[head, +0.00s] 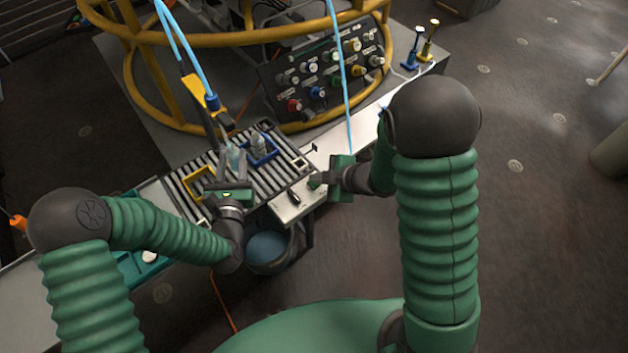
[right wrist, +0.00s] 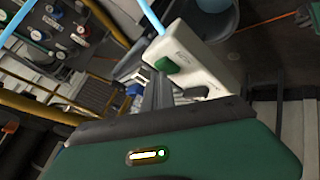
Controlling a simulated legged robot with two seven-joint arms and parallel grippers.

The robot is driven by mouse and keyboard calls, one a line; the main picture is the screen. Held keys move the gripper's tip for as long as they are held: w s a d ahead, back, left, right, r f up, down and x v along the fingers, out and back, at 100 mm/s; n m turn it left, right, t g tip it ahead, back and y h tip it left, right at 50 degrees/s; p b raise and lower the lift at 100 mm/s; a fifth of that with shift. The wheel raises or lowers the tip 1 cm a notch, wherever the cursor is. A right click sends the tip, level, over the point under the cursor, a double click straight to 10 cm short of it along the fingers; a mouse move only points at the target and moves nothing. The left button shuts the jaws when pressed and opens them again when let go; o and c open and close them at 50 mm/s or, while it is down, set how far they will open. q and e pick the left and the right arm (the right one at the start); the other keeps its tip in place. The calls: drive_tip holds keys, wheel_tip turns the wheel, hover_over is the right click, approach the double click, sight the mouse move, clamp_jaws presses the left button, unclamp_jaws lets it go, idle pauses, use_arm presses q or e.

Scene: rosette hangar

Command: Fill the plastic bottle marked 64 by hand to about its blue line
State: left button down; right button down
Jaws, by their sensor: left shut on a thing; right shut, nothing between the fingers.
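A clear plastic bottle (head: 236,159) stands at the fingers of my left gripper (head: 226,177), over the slatted rack; the gripper is shut on it. Its number and blue line are too small to read. A second clear bottle (head: 259,144) stands in a blue frame just right of it. My right gripper (head: 317,181) is shut and empty at the bench's right front; its dark fingers show in the right wrist view (right wrist: 157,92). Beside those fingers is a white handle with a green button (right wrist: 190,62), and a light blue hose (right wrist: 151,17) runs close to it.
The slatted rack (head: 180,204) carries a yellow frame (head: 196,184). A yellow holder (head: 193,92) hangs with blue hoses behind. A knob panel (head: 325,75) and yellow rails stand at the back. A blue bucket (head: 268,248) sits below the front edge.

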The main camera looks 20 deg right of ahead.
drive_tip(key=shift+r, duration=0.8)
drive_tip(key=shift+r, duration=2.55)
wheel_tip(320, 180, up, 6)
drive_tip(key=shift+f, duration=0.1)
use_arm(q)
drive_tip(key=s+d, duration=0.2)
drive_tip(key=s, duration=0.6)
drive_tip(key=shift+s+d, duration=0.3)
drive_tip(key=shift+d, duration=0.1)
